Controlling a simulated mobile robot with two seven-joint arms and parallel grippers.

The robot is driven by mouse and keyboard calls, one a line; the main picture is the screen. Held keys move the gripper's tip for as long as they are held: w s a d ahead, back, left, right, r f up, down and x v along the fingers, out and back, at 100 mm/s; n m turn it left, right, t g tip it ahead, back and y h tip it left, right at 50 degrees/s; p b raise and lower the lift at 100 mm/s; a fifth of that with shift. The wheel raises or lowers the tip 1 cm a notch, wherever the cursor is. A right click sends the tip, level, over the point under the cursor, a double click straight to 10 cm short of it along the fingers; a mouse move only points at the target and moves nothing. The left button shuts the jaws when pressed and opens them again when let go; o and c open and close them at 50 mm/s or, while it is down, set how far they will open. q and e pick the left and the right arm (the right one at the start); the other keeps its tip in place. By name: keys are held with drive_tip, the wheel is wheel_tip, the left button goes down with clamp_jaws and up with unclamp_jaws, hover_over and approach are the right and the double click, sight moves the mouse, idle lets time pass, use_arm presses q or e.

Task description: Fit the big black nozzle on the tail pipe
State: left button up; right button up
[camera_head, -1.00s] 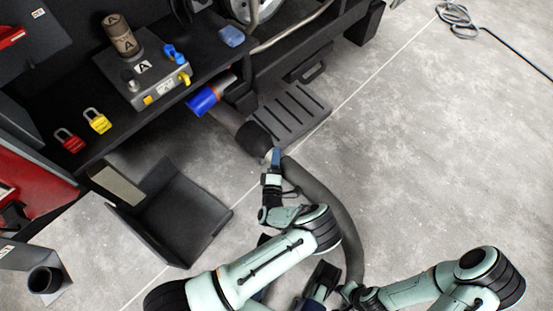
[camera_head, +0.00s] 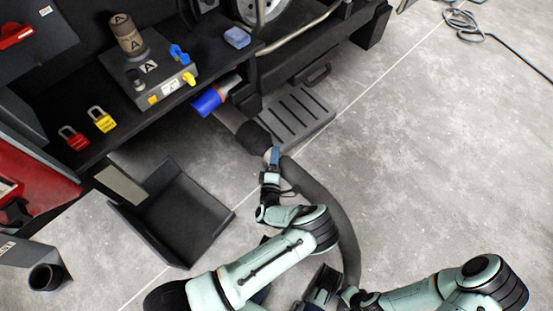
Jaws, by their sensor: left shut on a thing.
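The big black nozzle (camera_head: 254,139) is at the upper end of a thick grey hose (camera_head: 331,193), under the edge of the dark coach. A grey tail pipe (camera_head: 229,117) comes out below the coach's shelf. Its end meets the nozzle's mouth in line. I cannot tell how far the nozzle sits over it. My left gripper (camera_head: 273,157) is shut on the nozzle at its hose end, and its fingers hide part of the joint. My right gripper (camera_head: 352,297) is low in the picture beside the hose; its fingers do not show clearly.
A blue cylinder with an orange ring (camera_head: 208,101) lies just above the pipe. A black open bin (camera_head: 181,215) stands on the floor at left. The floor at right is clear up to a coiled cable (camera_head: 462,20).

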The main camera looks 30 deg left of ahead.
use_arm(q)
drive_tip(key=shift+a+r, duration=0.1)
drive_tip(key=shift+r, duration=0.05)
drive_tip(key=o, duration=1.4)
drive_tip(key=shift+c, duration=0.2)
drive_tip(key=shift+f, duration=0.2)
drive_tip(key=shift+p+v, duration=0.85)
drive_tip(key=shift+v, duration=0.7)
drive_tip(key=shift+p+v, duration=0.9)
drive_tip(key=shift+v, duration=1.6)
use_arm(e)
drive_tip(key=shift+s+r, duration=0.15)
drive_tip(key=shift+r, duration=1.75)
drive_tip(key=w+a+r+t, duration=0.2)
drive_tip(key=w+r+t, duration=0.15)
drive_tip(key=w, duration=0.45)
use_arm(q)
wheel_tip(320, 180, up, 20)
drive_tip(key=p, duration=0.7)
use_arm(e)
drive_tip(key=s+a+r+g, duration=0.2)
drive_tip(key=s+r, duration=0.1)
drive_tip(key=s, duration=0.2)
drive_tip(key=s+a+r+n+g+y, duration=0.1)
drive_tip(key=s+a+r+g, duration=0.1)
drive_tip(key=s+r, duration=0.2)
drive_tip(key=shift+s+a+r+y, duration=0.15)
drive_tip(key=shift+s+a+y, duration=0.15)
drive_tip(key=shift+s, duration=0.15)
